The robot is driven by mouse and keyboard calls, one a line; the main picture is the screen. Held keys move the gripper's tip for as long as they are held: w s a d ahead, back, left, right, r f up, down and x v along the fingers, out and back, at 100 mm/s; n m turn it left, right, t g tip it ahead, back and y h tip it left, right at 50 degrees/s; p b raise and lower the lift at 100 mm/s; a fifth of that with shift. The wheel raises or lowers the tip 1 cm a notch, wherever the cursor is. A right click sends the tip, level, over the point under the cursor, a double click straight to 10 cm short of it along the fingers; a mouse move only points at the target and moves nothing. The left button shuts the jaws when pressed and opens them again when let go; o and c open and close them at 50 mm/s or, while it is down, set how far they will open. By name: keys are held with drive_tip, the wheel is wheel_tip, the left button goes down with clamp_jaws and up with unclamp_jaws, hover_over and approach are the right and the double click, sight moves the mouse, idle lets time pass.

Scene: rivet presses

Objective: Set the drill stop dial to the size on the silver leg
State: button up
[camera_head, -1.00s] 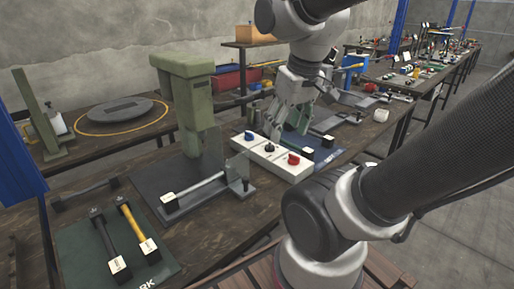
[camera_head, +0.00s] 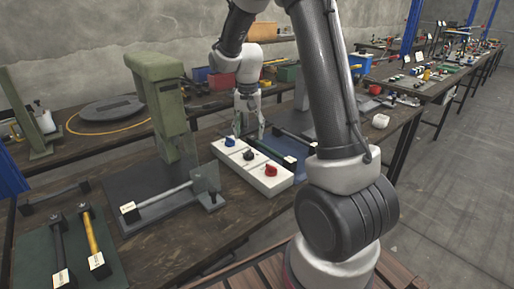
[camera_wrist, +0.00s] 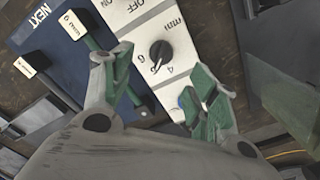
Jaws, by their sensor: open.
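A white control box (camera_head: 264,182) on the bench carries a blue knob (camera_head: 229,141), a black dial (camera_head: 249,154) and a red knob (camera_head: 271,170). In the wrist view the black dial (camera_wrist: 161,53) has "mm", "OFF" and small numerals around it; I cannot read its setting surely. The silver leg (camera_head: 167,195) lies on the dark plate in front of the green press, with a white tag (camera_head: 129,210) too small to read. My gripper (camera_head: 251,135) is open and empty above the far side of the box. Its fingers (camera_wrist: 160,84) are spread near the dial, apart from it.
The green press (camera_head: 165,105) stands left of the box, with a clear guard beside the silver leg. A blue mat (camera_wrist: 52,45) marked NEXT with tagged legs lies beyond the box. A black leg (camera_head: 59,240) and a yellow leg (camera_head: 92,233) lie on a green mat.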

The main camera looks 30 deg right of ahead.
sight(249, 151)
drive_tip(key=shift+w+f+m, duration=0.15)
drive_tip(key=shift+m, duration=0.25)
wheel_tip(249, 151, down, 8)
drive_tip(key=shift+r, duration=0.15)
drive_tip(key=c, duration=1.1)
